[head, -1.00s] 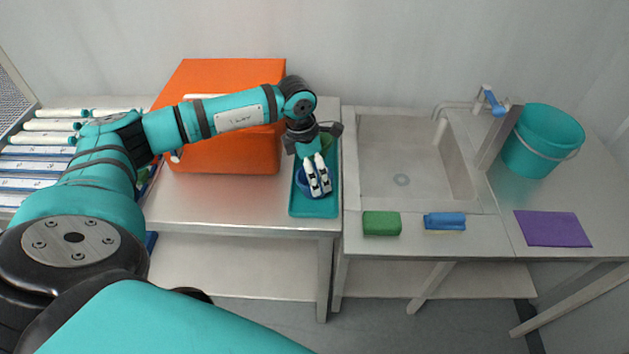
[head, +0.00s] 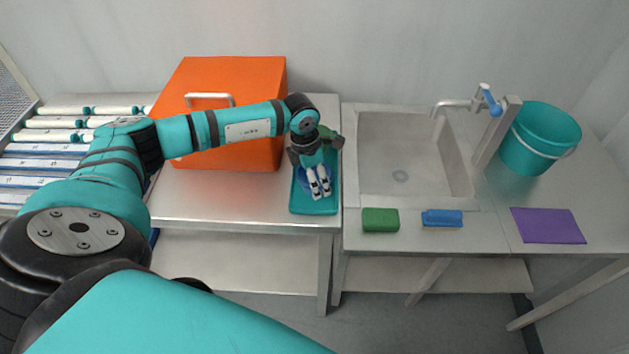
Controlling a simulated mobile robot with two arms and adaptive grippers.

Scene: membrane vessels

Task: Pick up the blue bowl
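The blue bowl (head: 305,183) sits in the teal tray (head: 313,208) on the steel table, left of the sink. Most of it is hidden behind my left gripper. My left gripper (head: 320,194) points down over the tray with its pale fingertips at the bowl. The two fingers are close together with a narrow gap, and I cannot tell whether the bowl's rim is between them. My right gripper is not in view.
An orange box (head: 225,115) with a white handle stands left of the tray. The sink (head: 400,170) is to the right, with a green sponge (head: 381,220), blue brush (head: 442,218) and purple cloth (head: 548,226) along the front. A teal bucket (head: 540,138) stands behind.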

